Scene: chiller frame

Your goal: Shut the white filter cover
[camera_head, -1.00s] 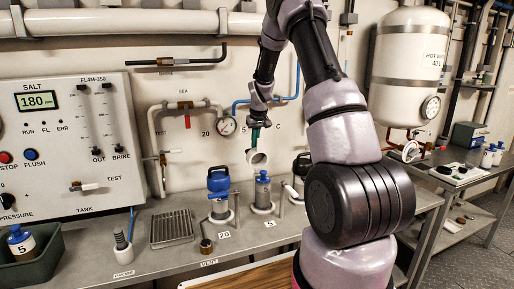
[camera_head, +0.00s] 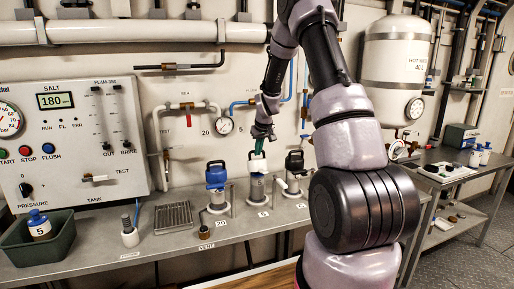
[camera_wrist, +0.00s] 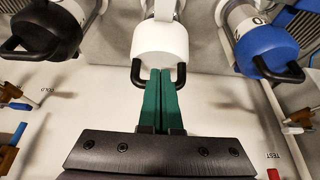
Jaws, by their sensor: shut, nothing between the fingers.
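The white filter cover (camera_head: 257,163) is over the top of the middle filter housing (camera_head: 257,188), labelled 5. Whether it is fully seated I cannot tell. In the wrist view the white cover (camera_wrist: 160,48) fills the upper middle, with its black loop handle (camera_wrist: 138,76) on the near side. My gripper (camera_head: 259,147) is just above the cover in the head view. Its green fingers (camera_wrist: 160,73) are shut together with nothing between them. Their tips are at the cover's near edge, inside the handle's outline; contact is hard to tell.
A filter with a blue cover (camera_head: 216,174) stands to the left, and one with a black cover (camera_head: 295,162) to the right. A pressure gauge (camera_head: 224,126) and pipes are on the wall behind. A drain grate (camera_head: 173,216) lies on the bench at left.

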